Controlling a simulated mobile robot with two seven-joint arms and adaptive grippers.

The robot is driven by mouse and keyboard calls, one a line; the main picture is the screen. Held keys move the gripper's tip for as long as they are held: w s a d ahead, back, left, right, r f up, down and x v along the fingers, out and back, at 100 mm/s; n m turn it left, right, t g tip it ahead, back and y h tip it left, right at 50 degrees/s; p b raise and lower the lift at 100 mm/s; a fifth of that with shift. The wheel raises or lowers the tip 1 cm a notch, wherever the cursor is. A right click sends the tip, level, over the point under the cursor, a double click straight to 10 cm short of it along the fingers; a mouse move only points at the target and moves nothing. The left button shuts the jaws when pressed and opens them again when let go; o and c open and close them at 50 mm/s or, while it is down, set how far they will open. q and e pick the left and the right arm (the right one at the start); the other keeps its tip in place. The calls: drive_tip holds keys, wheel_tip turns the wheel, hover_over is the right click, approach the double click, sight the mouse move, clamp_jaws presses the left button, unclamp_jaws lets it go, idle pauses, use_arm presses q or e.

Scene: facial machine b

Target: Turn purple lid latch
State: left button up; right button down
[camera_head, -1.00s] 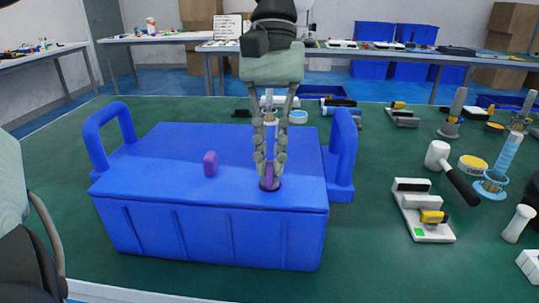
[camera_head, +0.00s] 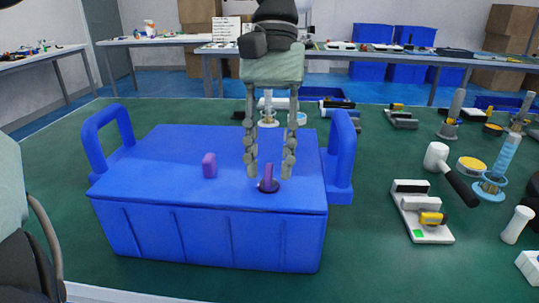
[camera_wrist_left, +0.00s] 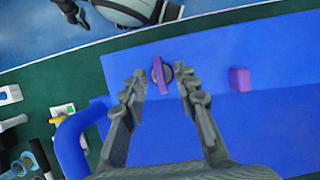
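The purple lid latch (camera_head: 269,177) stands on a dark round base on top of the blue box (camera_head: 210,235), near the front edge of its lid. In the left wrist view the latch (camera_wrist_left: 158,75) is a narrow bar across the dark disc. My left gripper (camera_head: 270,170) is open, pointing down, with one finger on each side of the latch and a gap to both. The wrist view also shows its fingertips (camera_wrist_left: 160,86) apart from the latch. A second purple block (camera_head: 210,165) sits on the lid to the left. My right gripper is not in view.
The blue box has tall handles at its left (camera_head: 95,140) and right (camera_head: 342,150) ends. To the right on the green table lie a white-headed hammer (camera_head: 437,155), a white device (camera_head: 420,212) and a yellow-topped round tin (camera_head: 472,165). The lid around the latch is clear.

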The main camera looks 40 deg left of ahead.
use_arm(q)
drive_tip(key=v, duration=1.2)
idle(0.4)
